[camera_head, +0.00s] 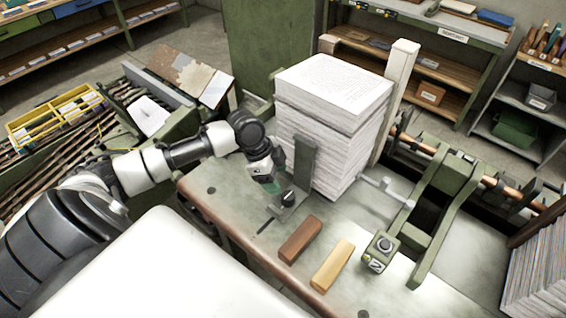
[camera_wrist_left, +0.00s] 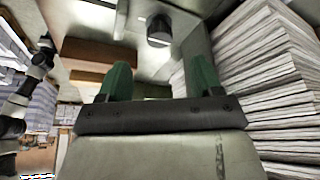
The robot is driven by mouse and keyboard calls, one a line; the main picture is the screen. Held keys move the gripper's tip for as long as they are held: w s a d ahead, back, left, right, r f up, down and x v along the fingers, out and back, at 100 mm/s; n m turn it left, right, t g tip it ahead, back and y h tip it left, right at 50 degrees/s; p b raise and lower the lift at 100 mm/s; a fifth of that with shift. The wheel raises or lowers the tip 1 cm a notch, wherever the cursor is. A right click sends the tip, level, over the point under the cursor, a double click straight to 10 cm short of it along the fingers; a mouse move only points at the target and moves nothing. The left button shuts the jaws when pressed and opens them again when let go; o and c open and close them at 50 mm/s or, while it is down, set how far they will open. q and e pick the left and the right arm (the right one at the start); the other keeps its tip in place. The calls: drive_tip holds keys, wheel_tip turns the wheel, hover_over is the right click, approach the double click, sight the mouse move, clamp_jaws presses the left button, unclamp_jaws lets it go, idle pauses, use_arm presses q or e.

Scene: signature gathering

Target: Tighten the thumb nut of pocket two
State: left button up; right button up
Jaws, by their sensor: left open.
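A dark round knob (camera_head: 287,197), which looks like the thumb nut, stands on the foot of an upright green bracket (camera_head: 305,160) beside the tall paper stack (camera_head: 325,150). In the left wrist view the knob (camera_wrist_left: 159,30) shows beyond the fingertips, roughly in line with the gap between them. My left gripper (camera_head: 271,188) is low over the bench beside the knob. Its green fingers (camera_wrist_left: 160,82) are apart with nothing between them. A green block (camera_head: 380,252) with a label that reads like 2 and a round top sits further right on the bench.
A brown bar (camera_head: 300,238) and a lighter wooden bar (camera_head: 332,265) lie on the bench in front of the bracket. A white post (camera_head: 397,85) rises behind the stack. Green frame arms (camera_head: 440,215) and a copper-coloured rod stand at right. Another paper stack (camera_head: 540,275) is at far right.

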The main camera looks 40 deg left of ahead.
use_arm(q)
drive_tip(key=shift+b+v, duration=0.3)
drive_tip(key=shift+v, duration=1.6)
drive_tip(key=shift+s+f, duration=0.1)
